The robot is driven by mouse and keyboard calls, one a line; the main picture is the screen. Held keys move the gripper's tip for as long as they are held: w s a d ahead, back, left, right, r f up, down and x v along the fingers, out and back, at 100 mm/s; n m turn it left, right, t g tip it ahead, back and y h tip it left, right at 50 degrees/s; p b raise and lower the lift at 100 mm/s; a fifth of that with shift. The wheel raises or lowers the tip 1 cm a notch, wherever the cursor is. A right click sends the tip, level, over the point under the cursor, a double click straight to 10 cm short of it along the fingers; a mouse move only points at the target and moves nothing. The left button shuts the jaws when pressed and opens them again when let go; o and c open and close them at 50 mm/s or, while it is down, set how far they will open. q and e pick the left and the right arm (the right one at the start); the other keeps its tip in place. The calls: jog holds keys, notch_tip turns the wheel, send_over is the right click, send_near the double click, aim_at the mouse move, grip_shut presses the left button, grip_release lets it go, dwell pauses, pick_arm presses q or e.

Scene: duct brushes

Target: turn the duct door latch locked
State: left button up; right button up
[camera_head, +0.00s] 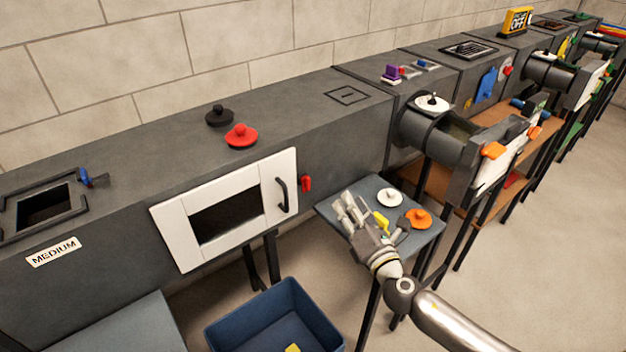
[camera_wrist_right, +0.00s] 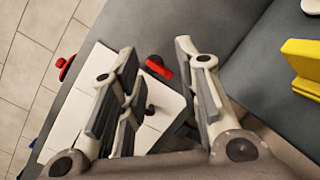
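The white duct door (camera_head: 172,229) with a dark rectangular opening lies against the front of the grey duct; I cannot tell if it is fully flush. Its black handle (camera_head: 282,194) is near the right edge. The small red latch (camera_head: 306,184) sits on the duct face just right of the door and looks roughly upright. My right gripper (camera_head: 346,206) is right of the latch and apart from it, over the small table. In the right wrist view the gripper (camera_wrist_right: 155,50) is open and empty, with the red latch (camera_wrist_right: 158,68) showing beyond the gap between its fingers. My left gripper is out of view.
A small grey table (camera_head: 340,212) holds a white lid (camera_head: 389,198), an orange lid (camera_head: 418,218) and a yellow piece (camera_head: 382,222) beside my right gripper. A blue bin (camera_head: 225,335) stands below the door. Red (camera_head: 241,136) and black (camera_head: 219,116) lids rest on the duct.

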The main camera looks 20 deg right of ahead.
aim_at(310, 180)
jog(key=w+a+n+y, duration=0.1)
jog(key=w+a+n, duration=0.1)
jog(key=w+n, duration=0.2)
jog(key=w+a+n+g+y, duration=0.1)
jog(key=w+n+y, duration=0.1)
jog(key=w+n, duration=0.2)
jog(key=w+a+n+y, duration=0.2)
jog(key=w+n, duration=0.1)
jog(key=w, duration=0.1)
jog(key=shift+w+a+f+n+g, duration=0.3)
jog(key=shift+w+a+n, duration=0.05)
jog(key=shift+w+n, duration=0.05)
grip_shut()
